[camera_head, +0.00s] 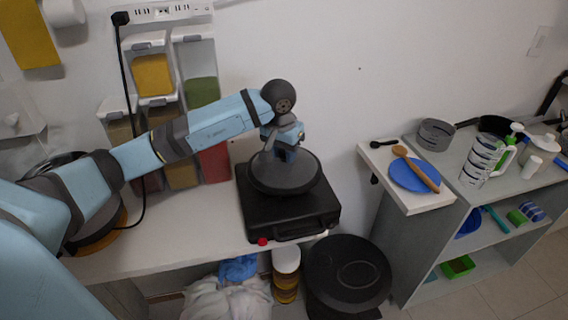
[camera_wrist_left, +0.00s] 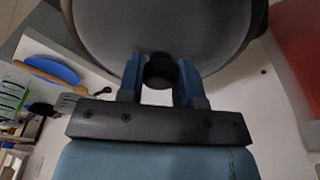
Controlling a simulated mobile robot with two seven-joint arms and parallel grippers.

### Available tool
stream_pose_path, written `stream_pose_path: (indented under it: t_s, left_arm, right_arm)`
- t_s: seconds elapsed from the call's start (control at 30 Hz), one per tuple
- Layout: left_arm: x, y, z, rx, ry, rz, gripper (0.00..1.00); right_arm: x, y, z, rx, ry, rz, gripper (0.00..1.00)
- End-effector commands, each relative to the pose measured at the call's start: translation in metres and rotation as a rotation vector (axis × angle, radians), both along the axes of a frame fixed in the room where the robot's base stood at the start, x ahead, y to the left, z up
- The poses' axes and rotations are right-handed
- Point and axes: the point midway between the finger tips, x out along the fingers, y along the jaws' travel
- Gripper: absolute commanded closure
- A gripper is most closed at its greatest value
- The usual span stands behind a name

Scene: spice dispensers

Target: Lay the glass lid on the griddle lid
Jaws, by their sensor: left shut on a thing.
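The glass lid (camera_head: 283,182) looks like a dark grey round disc in the head view. It sits over the black griddle lid (camera_head: 318,208), whose square edges show around it. I cannot tell whether the two touch or a small gap remains. My left gripper (camera_head: 285,150) comes down from above and is shut on the lid's knob. In the left wrist view the dark knob (camera_wrist_left: 159,70) is between the two blue fingers, and the glass lid (camera_wrist_left: 160,25) fills the top of the picture. The right gripper is not in view.
Spice dispensers (camera_head: 178,85) stand against the wall behind my left arm. A black cable (camera_head: 127,100) hangs beside them. At right a shelf unit holds a blue plate (camera_head: 408,179) with a wooden spoon (camera_head: 420,171). A round black bin (camera_head: 347,275) stands below the counter (camera_head: 170,240).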

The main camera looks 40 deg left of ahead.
Motion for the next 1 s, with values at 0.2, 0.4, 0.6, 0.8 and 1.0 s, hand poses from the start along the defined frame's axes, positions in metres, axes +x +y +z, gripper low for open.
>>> stream_pose_path:
  t_s: [0.2, 0.4, 0.6, 0.8, 1.0]
  left_arm:
    - [0.0, 0.0, -0.017, 0.0, 0.001, 0.001, 1.0]
    - [0.0, 0.0, -0.042, 0.0, 0.0, 0.001, 1.0]
    - [0.0, 0.0, -0.042, 0.001, -0.002, 0.0, 1.0]
    - [0.0, 0.0, -0.046, 0.0, -0.002, 0.001, 0.63]
    - [0.0, 0.0, -0.046, 0.0, -0.001, 0.001, 0.42]
  right_arm:
    - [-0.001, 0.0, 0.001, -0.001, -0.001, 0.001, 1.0]
    - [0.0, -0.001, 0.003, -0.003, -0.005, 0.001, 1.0]
    - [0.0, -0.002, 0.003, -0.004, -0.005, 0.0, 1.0]
    - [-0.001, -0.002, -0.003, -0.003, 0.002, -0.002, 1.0]
    - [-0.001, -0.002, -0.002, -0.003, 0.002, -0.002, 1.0]
